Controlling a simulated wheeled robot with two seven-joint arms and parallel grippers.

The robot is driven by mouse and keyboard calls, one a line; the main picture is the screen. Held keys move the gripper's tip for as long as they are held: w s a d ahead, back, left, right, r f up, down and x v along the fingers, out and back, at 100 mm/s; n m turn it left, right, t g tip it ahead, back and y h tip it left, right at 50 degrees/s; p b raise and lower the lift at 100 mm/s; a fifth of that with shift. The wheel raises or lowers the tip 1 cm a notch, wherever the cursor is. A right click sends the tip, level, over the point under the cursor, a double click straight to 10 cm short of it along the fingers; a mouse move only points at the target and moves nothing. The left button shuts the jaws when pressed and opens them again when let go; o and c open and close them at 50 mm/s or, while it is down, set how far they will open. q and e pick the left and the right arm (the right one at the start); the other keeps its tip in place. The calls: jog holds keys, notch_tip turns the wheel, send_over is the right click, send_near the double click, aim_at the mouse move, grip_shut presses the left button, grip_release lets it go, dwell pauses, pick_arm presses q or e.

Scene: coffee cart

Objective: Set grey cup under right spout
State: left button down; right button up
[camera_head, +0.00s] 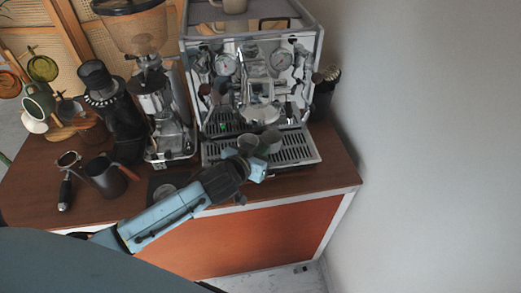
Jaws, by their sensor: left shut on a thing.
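Two small grey cups sit close together at the drip tray (300,147) of the espresso machine (250,75), below its spouts. One grey cup (271,140) is on the right, and another cup (247,143) is just left of it. My left gripper (248,160) reaches in from the lower left, over the tray's front edge, and is shut on a grey cup, seemingly the right one. The gripper hides the lower parts of the cups, so I cannot tell whether the held cup touches the tray. My right gripper is not in view.
A grinder (158,110) stands left of the machine. A dark pitcher (104,177) and a portafilter (66,180) are on the left of the wooden counter (35,190). Cups hang on a rack (42,95) at far left. The counter right of the tray is clear, beside the wall.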

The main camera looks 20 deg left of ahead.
pick_arm(q)
jog(key=shift+s+f, duration=0.1)
jog(key=shift+f, duration=0.05)
jog(key=c, duration=1.5)
grip_release()
jog(key=v, duration=1.3)
jog(key=shift+s+d, duration=0.2)
